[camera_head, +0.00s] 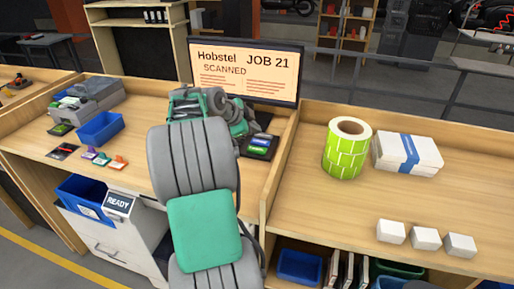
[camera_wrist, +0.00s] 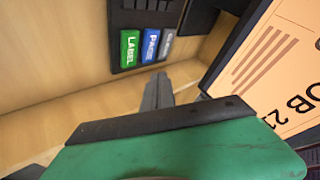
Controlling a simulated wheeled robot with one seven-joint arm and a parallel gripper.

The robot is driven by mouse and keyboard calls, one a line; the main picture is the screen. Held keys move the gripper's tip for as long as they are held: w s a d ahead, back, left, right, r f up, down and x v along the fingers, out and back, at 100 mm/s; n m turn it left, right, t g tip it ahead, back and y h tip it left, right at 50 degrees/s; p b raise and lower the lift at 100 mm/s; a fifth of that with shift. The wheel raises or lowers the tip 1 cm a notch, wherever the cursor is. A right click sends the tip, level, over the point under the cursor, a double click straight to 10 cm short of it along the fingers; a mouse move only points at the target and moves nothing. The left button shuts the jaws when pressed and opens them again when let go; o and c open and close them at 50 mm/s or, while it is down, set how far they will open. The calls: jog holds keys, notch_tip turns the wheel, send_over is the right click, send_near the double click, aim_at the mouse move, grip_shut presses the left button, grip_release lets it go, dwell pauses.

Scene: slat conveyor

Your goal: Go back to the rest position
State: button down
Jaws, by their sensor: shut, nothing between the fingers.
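My gripper (camera_wrist: 158,92) shows in the wrist view with its dark fingers together and nothing between them. It is close to a button panel (camera_wrist: 150,35) with green LABEL, blue PAUSE and grey buttons; a gap or contact cannot be told. In the head view my grey and green arm reaches over the desk and hides the gripper's fingertips. The button panel (camera_head: 259,146) stands just right of the arm's end there. The monitor (camera_head: 246,72) behind it reads "Hobstel JOB 21 SCANNED"; part of it fills the right of the wrist view (camera_wrist: 265,70).
A wooden divider (camera_head: 283,150) rises right of the arm. Beyond it are a green label roll (camera_head: 347,149), a banded white stack (camera_head: 408,153) and several small white boxes (camera_head: 425,238).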

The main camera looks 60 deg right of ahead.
jog(key=shift+f, duration=0.1)
dwell(0.5)
jog(key=w+a+n+t+y, duration=0.25)
jog(key=w+a+n, duration=0.45)
jog(key=a, duration=0.6)
jog(key=w+a+n+t+y, duration=0.1)
jog(key=w+a+n+t, duration=0.2)
jog(key=w+a+n, duration=0.7)
jog(key=s+a+f+n+y, duration=0.1)
jog(key=s+a+f+n, duration=0.1)
jog(key=a, duration=0.9)
jog(key=s+a+f+n+y, duration=0.1)
jog(key=s+a+n, duration=0.4)
jog(key=a, duration=0.6)
jog(key=s+a+f+n+y, duration=0.2)
jog(key=a+n, duration=0.4)
jog(key=a, duration=0.4)
jog(key=shift+s+a+f+y, duration=0.35)
jog(key=shift+s+y, duration=0.3)
jog(key=shift+s, duration=0.55)
